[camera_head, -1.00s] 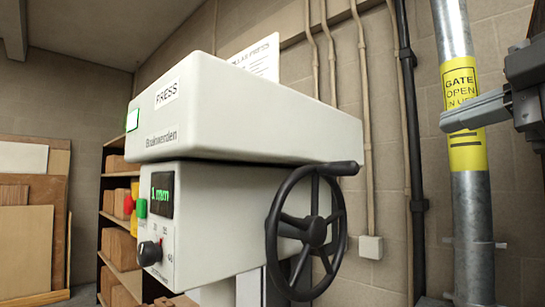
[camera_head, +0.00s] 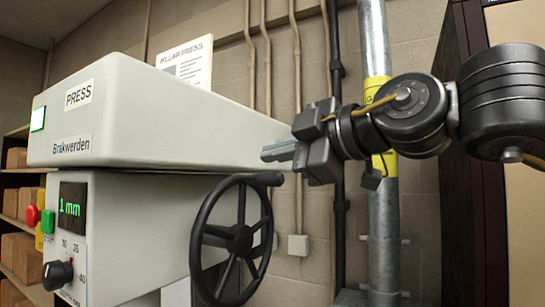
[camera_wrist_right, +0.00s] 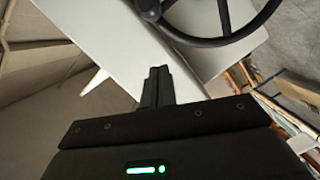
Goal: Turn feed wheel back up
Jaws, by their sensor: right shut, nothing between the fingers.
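The feed wheel (camera_head: 235,240) is a black spoked handwheel on the side of the white press (camera_head: 150,120). The press display (camera_head: 72,207) reads "1 mm". My right gripper (camera_head: 268,153) is shut and empty, pointing left, above and a little right of the wheel rim, close to the upper housing in the picture. In the right wrist view, the shut fingers (camera_wrist_right: 158,80) point towards the pale press body (camera_wrist_right: 130,40); part of the wheel (camera_wrist_right: 225,30) shows at the top right. I cannot tell whether the fingers touch the housing. My left gripper is not in view.
A grey vertical pipe (camera_head: 384,230) with a yellow label stands behind my right arm. Thin conduits run down the block wall. A red button (camera_head: 33,216), a green button (camera_head: 47,222) and a black knob (camera_head: 57,274) sit on the press front. Shelves with boxes stand at the left.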

